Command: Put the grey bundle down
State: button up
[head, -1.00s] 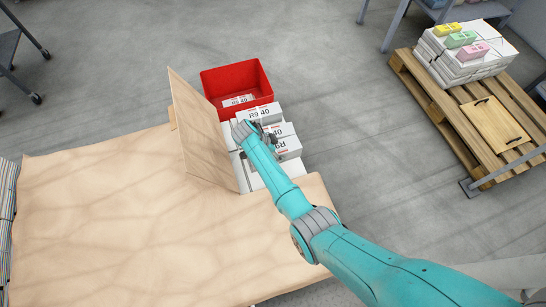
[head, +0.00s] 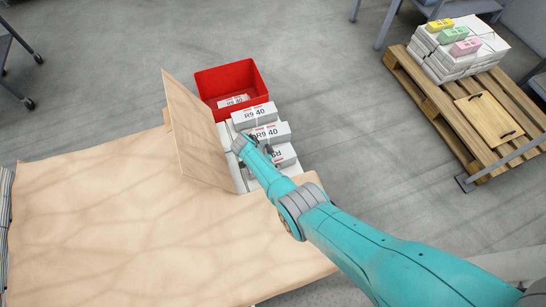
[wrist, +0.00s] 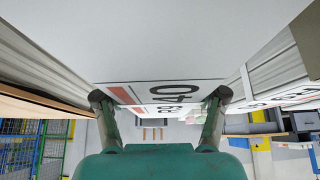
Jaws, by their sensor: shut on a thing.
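My gripper (wrist: 160,115) is shut on the grey bundle (wrist: 160,40), a pale block that fills the upper middle of the wrist view, with a finger at either side. A label with a large "40" and a red bar shows at its lower edge. In the head view my gripper (head: 256,148) is over a row of pale bundles beside an upright wooden board (head: 195,128). Bundles marked "R9 40" (head: 266,133) lie by my gripper; my wrist partly hides them. I cannot tell whether the held bundle touches what is below.
A red crate (head: 257,88) with a labelled bundle (head: 233,101) in it stands behind the row. A bare wooden tabletop (head: 110,220) spreads left of the board. A pallet (head: 440,105) with stacked paper stands at the right.

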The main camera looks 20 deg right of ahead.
jog(key=shift+w+f, duration=0.1)
jog(key=shift+f, duration=0.1)
jog(key=o, duration=1.8)
jog(key=v, duration=1.2)
